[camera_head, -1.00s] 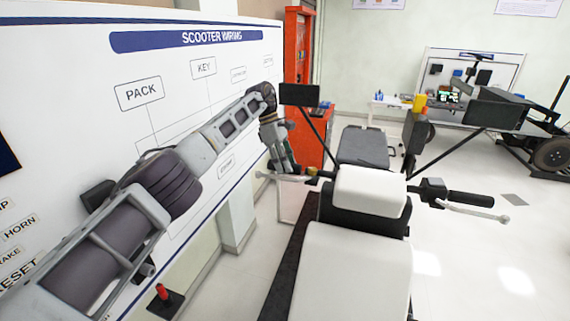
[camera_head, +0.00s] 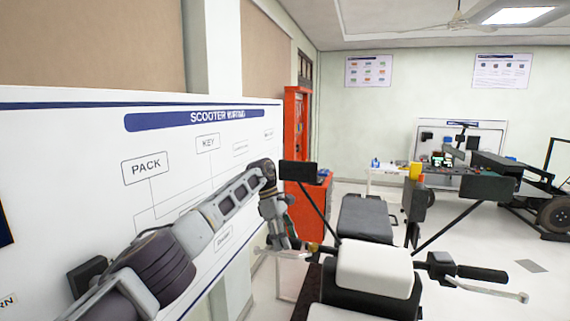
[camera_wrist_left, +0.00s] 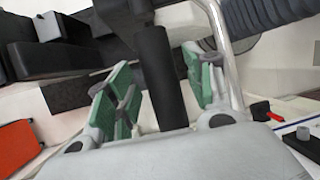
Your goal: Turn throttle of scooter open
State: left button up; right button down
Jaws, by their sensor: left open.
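The scooter (camera_head: 374,269) stands at the centre right of the head view, with its white front body toward me. My left gripper (camera_head: 285,243) is at the handlebar end on the picture's left. In the left wrist view, the black throttle grip (camera_wrist_left: 160,75) runs between my two green-padded fingers. The jaws are open around it, with a gap visible on the left side; contact on the right is unclear. The silver brake lever (camera_wrist_left: 222,50) passes beside the right finger. In the head view my gripper mostly hides this grip. My right gripper is not in view.
The other handlebar grip (camera_head: 482,274) and its lever stick out at right. Mirrors (camera_head: 299,174) rise on stalks. A white wiring board (camera_head: 75,130) stands close on the left. A red cabinet (camera_head: 307,205) is behind.

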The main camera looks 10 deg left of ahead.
pick_arm(q)
jog(key=shift+s+f+m+t+h, duration=0.1)
jog(key=shift+s+m+t+h, duration=0.05)
jog(key=shift+t, duration=0.55)
jog(key=shift+s+m+t+h, duration=0.1)
jog(key=shift+m+t+h, duration=0.05)
jog(key=shift+t, duration=0.55)
jog(key=shift+s+t, duration=0.1)
jog(key=shift+t, duration=0.5)
